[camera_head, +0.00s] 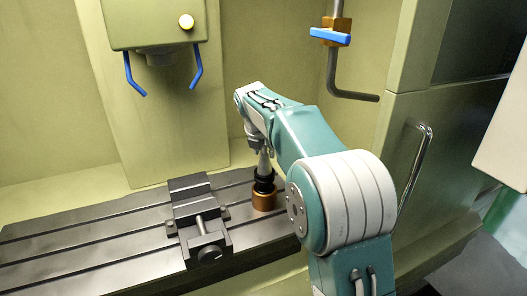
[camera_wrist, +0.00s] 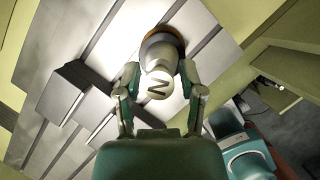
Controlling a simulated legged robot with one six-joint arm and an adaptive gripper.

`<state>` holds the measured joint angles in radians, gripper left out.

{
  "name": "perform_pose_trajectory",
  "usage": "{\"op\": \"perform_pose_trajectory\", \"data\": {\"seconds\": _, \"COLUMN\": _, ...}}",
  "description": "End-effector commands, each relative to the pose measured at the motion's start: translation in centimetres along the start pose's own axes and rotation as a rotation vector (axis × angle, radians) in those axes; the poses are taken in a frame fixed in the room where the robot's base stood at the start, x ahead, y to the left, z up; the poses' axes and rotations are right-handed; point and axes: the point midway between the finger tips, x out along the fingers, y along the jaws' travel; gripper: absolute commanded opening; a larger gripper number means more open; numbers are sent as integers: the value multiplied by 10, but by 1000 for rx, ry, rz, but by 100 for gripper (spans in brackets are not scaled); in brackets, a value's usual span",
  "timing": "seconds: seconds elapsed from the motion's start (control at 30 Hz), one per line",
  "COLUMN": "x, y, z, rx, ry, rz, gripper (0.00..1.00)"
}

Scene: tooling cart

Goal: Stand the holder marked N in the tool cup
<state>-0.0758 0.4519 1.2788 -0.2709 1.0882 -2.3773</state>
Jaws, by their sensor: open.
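The holder marked N (camera_wrist: 158,88) is pale grey, with a black N on the end facing the wrist camera. In the head view the holder (camera_head: 264,163) is upright, its grey taper above a black collar. It stands in the copper-brown tool cup (camera_head: 264,201); its lower end is hidden inside. The cup's rim (camera_wrist: 166,34) shows behind the holder in the wrist view. My gripper (camera_wrist: 159,76) is open, one finger on each side of the holder. In the head view my gripper (camera_head: 256,143) is just above the holder, partly hidden by my arm.
A dark vise (camera_head: 200,222) sits on the slotted metal table (camera_head: 110,240) left of the cup. A spindle head (camera_head: 157,25) with blue hooks hangs at upper left. A bent pipe with a blue-handled valve (camera_head: 330,36) hangs at upper right. The table's left part is clear.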

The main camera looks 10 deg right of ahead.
Motion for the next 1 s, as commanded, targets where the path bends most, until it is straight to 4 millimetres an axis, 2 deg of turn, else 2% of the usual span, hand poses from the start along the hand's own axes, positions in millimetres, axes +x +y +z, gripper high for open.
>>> {"op": "perform_pose_trajectory", "data": {"seconds": 0.03, "x": 0, "y": 0, "z": 0, "rx": 0, "ry": 0, "rz": 0, "gripper": 51}}
{"op": "perform_pose_trajectory", "data": {"seconds": 0.07, "x": 0, "y": 0, "z": 0, "rx": 0, "ry": 0, "rz": 0, "gripper": 55}}
{"op": "perform_pose_trajectory", "data": {"seconds": 0.1, "x": 0, "y": 0, "z": 0, "rx": 0, "ry": 1, "rz": 0, "gripper": 73}}
{"op": "perform_pose_trajectory", "data": {"seconds": 0.13, "x": 0, "y": 0, "z": 0, "rx": 0, "ry": 1, "rz": 0, "gripper": 87}}
{"op": "perform_pose_trajectory", "data": {"seconds": 0.17, "x": 0, "y": 0, "z": 0, "rx": 0, "ry": 1, "rz": 0, "gripper": 91}}
{"op": "perform_pose_trajectory", "data": {"seconds": 0.5, "x": 2, "y": 0, "z": -2, "rx": -1, "ry": 5, "rz": -3, "gripper": 91}}
{"op": "perform_pose_trajectory", "data": {"seconds": 0.63, "x": -3, "y": 0, "z": -1, "rx": -1, "ry": 3, "rz": -1, "gripper": 91}}
{"op": "perform_pose_trajectory", "data": {"seconds": 0.77, "x": -23, "y": 1, "z": 0, "rx": 0, "ry": -1, "rz": 1, "gripper": 91}}
{"op": "perform_pose_trajectory", "data": {"seconds": 1.0, "x": -74, "y": 2, "z": 0, "rx": -1, "ry": -1, "rz": 1, "gripper": 91}}
